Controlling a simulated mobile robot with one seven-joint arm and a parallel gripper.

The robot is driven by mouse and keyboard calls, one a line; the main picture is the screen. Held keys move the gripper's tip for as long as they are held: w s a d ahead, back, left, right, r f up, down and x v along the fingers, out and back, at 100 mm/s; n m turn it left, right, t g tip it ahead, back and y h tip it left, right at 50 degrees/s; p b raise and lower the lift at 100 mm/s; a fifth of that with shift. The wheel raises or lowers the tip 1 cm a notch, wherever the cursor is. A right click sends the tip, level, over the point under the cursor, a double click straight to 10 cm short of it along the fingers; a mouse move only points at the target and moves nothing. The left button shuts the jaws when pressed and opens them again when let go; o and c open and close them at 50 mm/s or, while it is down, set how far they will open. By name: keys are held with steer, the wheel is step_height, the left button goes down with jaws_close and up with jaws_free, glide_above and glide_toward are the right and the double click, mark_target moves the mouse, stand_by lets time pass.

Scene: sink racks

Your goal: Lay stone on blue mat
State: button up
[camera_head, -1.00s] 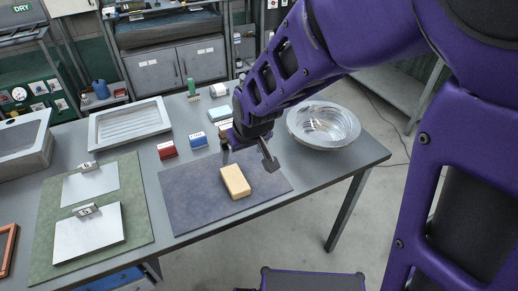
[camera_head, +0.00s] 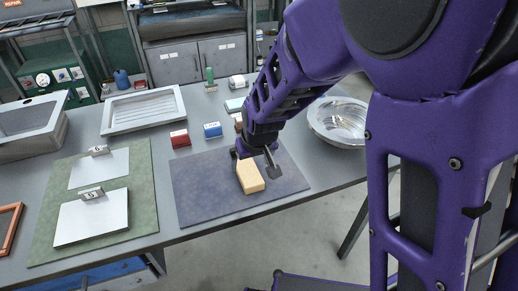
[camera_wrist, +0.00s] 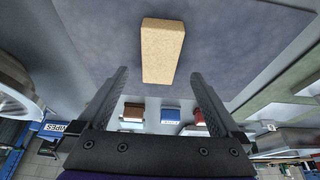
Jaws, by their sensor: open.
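A tan, block-shaped stone (camera_head: 250,178) lies flat on the blue mat (camera_head: 205,195), right of the mat's middle. My gripper (camera_head: 254,158) is open and empty, above the mat at the stone's far end. In the wrist view, the stone (camera_wrist: 162,45) lies just beyond my open fingertips (camera_wrist: 158,76), lined up with the gap between them. The blue mat (camera_wrist: 105,35) spreads around it there. I cannot tell the exact height of my fingers above the mat.
Small red (camera_head: 180,138) and blue (camera_head: 212,130) boxes stand behind the mat. A metal bowl (camera_head: 338,122) sits to the right. A green mat (camera_head: 145,210) with two pale plates lies left. A white tray (camera_head: 143,110) is at the back. The blue mat's front is clear.

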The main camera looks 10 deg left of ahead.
mark_target(249, 172)
steer(key=shift+b+x, duration=1.95)
steer(key=shift+x, duration=0.8)
steer(key=shift+s+d, duration=0.1)
steer(key=shift+r, duration=0.1)
jaws_close()
